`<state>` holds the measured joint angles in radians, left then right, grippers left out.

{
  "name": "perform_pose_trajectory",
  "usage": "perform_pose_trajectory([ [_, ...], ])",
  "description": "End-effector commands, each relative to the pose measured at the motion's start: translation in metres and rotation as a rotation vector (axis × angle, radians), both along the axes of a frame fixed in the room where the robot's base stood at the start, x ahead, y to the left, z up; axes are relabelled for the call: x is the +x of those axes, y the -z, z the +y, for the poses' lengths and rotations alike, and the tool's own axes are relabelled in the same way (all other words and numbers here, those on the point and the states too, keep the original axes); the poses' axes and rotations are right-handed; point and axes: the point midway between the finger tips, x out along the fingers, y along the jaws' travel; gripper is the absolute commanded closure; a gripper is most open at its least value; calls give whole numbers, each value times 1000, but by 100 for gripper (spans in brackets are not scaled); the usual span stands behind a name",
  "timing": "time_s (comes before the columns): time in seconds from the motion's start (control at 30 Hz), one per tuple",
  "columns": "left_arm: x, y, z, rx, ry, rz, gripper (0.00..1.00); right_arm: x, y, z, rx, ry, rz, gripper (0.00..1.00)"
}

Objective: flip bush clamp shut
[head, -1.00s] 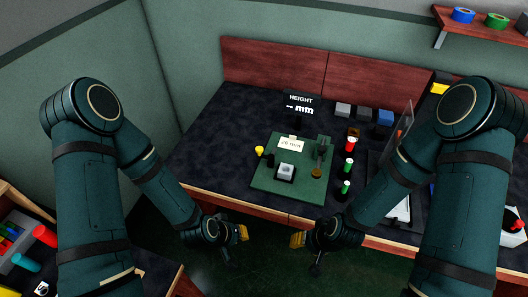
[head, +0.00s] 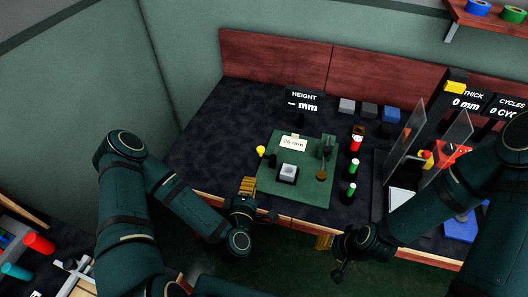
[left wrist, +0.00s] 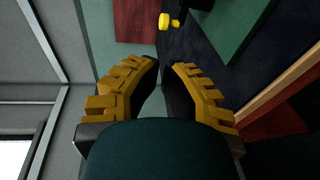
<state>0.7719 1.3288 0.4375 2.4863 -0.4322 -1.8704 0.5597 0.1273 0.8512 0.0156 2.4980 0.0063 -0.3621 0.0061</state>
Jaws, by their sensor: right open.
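A green plate (head: 308,186) lies near the front edge of the dark bench. On it are a grey block (head: 288,171) in a black holder, a yellow knob (head: 261,149) on a dark fitting at the left edge, and a dark lever-like fixture (head: 327,148) at the right. Which part is the bush clamp I cannot tell for sure. My left gripper (head: 247,187) is open and empty, left of the plate and below the knob in the picture. The left wrist view shows its fingers (left wrist: 165,85) apart, the yellow knob (left wrist: 165,21) beyond. My right gripper (head: 324,242) is open, in front of the bench.
A "26 mm" card (head: 293,143) lies on the plate, with a HEIGHT display (head: 304,100) behind. Red and green capped pins (head: 353,168) stand right of the plate. Clear upright panels (head: 405,140) stand further right. The bench left of the plate is clear.

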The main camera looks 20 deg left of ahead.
Motion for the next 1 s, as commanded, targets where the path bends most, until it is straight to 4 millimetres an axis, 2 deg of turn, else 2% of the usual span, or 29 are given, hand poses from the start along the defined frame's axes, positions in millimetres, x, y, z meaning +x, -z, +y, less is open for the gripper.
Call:
perform_pose_trajectory([
  [0.37, 0, -1, 3, -9, -16, -10, 100, 0, 0, 0, 0, 0, 0, 53],
  [0.53, 9, 0, 4, -7, -16, -10, 100, 0, 0, 0, 0, 0, 0, 53],
  [0.67, 28, 2, 7, -5, -17, -13, 100, 0, 1, 0, 0, 0, 0, 53],
  [1.0, 94, 12, 14, -7, -16, -11, 100, -1, 4, 0, 0, -2, 2, 53],
])
